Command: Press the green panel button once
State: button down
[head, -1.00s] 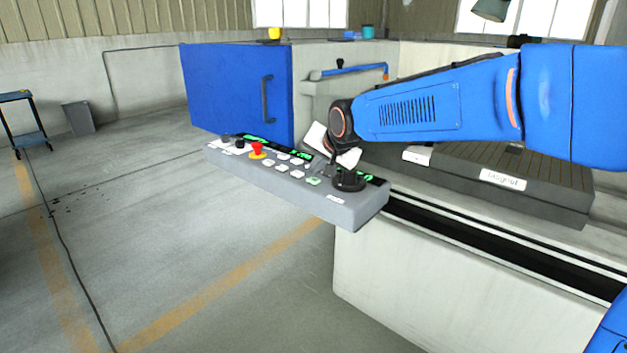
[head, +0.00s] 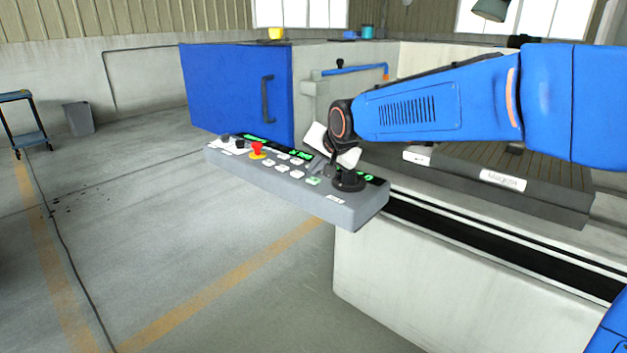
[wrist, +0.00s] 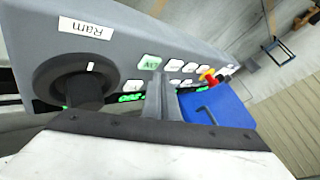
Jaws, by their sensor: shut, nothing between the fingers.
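The green panel button (head: 313,181) sits on the grey control panel (head: 345,213), near its right end beside the black knob (head: 348,181). In the wrist view the green button (wrist: 150,62) shows just beyond the fingertips. My gripper (head: 321,171) is over the panel, close to the green button. In the wrist view my gripper (wrist: 157,76) is shut with its fingers together and empty. A gap between fingertips and button seems to remain, but contact cannot be told for sure.
White buttons (head: 283,168) and a red mushroom button (head: 257,148) lie left of the green one. Black displays with green digits line the panel's back edge. A blue door (head: 225,90) stands behind. The floor in front of the panel is clear.

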aim_at(316, 181)
jog(key=shift+f, duration=0.8)
dwell(1.2)
jog(key=shift+r, duration=0.8)
jog(key=shift+r, duration=2.55)
